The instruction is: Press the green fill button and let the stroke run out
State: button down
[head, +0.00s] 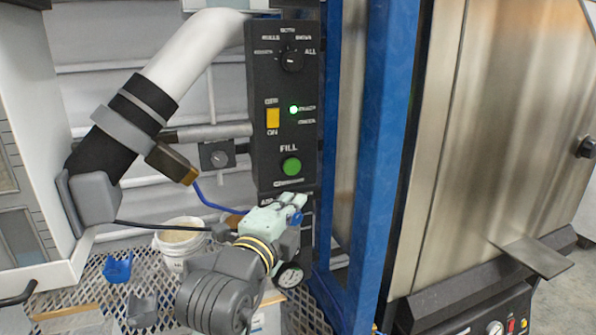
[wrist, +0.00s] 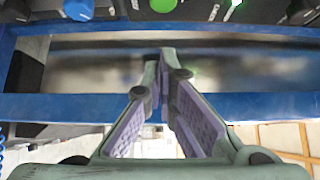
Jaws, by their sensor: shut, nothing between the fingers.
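The green fill button (head: 291,167) is a round button low on the black control panel (head: 262,95), under the word FILL. In the wrist view the green button (wrist: 163,5) shows at the top edge, partly cut off. My gripper (head: 298,204) is below the panel's lower edge in the head view, apart from the button. In the wrist view my gripper (wrist: 166,58) has its two fingers brought together at the tips with nothing between them.
A blue upright post (head: 382,150) stands right of the panel. A yellow switch (head: 273,118), a lit green lamp (head: 294,110) and a rotary knob (head: 291,60) sit above the button. A white bucket (head: 180,241) stands on the mesh shelf to the left.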

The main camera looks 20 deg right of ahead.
aim_at(297, 168)
jog(key=w+d+p, duration=0.1)
jog(key=w, duration=0.2)
jog(key=w+d+p, duration=0.1)
jog(key=w+d, duration=0.1)
jog(key=w, duration=0.2)
jog(key=w+d+p, duration=0.2)
jog(key=w, duration=0.1)
jog(key=shift+w+d, duration=0.1)
jog(key=shift+w, duration=0.25)
jog(key=shift+w+a+b, duration=0.2)
jog(key=shift+w+b, duration=0.5)
jog(key=shift+w, duration=0.3)
jog(key=shift+r, duration=0.2)
